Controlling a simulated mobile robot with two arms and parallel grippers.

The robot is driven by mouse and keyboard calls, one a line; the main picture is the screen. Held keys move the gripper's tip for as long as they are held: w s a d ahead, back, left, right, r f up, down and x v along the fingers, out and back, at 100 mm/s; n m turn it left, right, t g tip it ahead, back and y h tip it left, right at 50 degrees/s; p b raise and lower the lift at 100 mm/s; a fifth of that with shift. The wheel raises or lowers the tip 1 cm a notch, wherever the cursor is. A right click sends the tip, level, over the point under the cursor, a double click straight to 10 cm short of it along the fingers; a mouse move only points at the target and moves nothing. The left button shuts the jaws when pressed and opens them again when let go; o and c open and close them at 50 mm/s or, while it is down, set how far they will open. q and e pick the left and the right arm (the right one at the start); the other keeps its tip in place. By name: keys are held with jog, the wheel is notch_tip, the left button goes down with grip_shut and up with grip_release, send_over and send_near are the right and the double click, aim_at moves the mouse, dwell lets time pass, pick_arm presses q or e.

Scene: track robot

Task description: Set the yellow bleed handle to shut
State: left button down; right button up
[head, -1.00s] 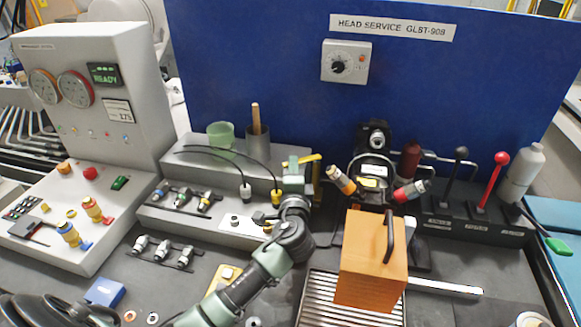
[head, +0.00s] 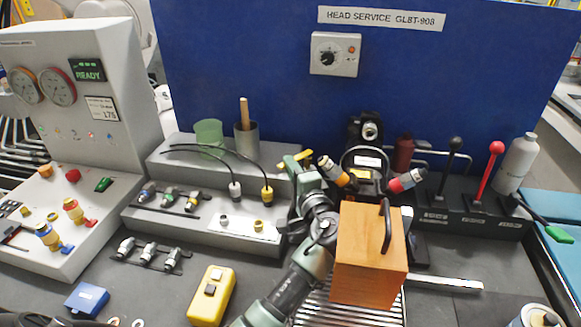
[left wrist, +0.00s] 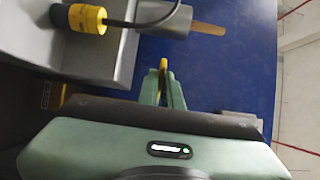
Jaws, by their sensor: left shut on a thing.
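The yellow bleed handle (head: 307,155) shows only in part in the head view, between the grey bench unit and the black head unit. Its tip (left wrist: 163,64) also shows in the left wrist view, between the fingertips. My left gripper (head: 296,163) is shut on the handle; in the left wrist view its two green fingers (left wrist: 163,82) close around it. The gripper and arm hide most of the handle, its pivot and any position marks. My right gripper is not in view.
An orange wooden box (head: 368,255) with a black handle stands close right of my left arm. A yellow block (head: 210,295) lies in front. Black and red levers (head: 490,170) stand at the right.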

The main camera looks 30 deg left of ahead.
pick_arm(q)
jog(key=c, duration=1.6)
grip_release()
